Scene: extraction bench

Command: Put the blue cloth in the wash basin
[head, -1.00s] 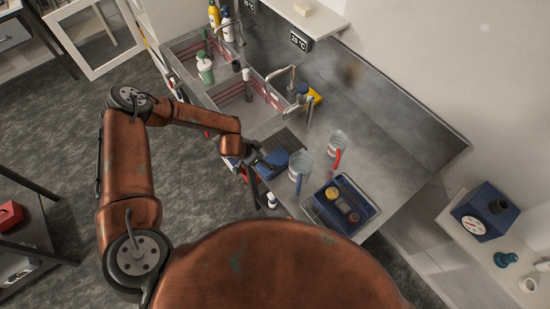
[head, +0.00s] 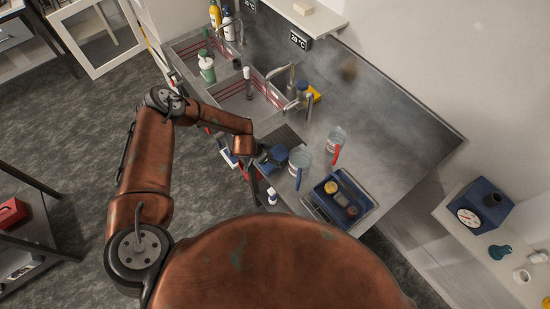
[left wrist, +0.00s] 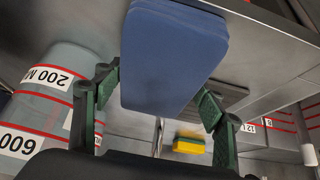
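The blue cloth (head: 277,156) lies as a folded pad near the front edge of the steel bench, beside a dark ribbed patch. My left gripper (head: 261,154) is at the cloth's left end. In the left wrist view the cloth (left wrist: 172,55) reaches between the spread fingers of the left gripper (left wrist: 160,90), one at each side edge; whether they touch it is unclear. Two basins are sunk in the bench farther back: a nearer one (head: 237,105) with red-striped walls and a farther one (head: 187,50). My right gripper is out of view.
A large measuring jug (head: 300,160) stands close right of the cloth, with a smaller one (head: 334,146) behind. A blue tray (head: 363,205) is to the right.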

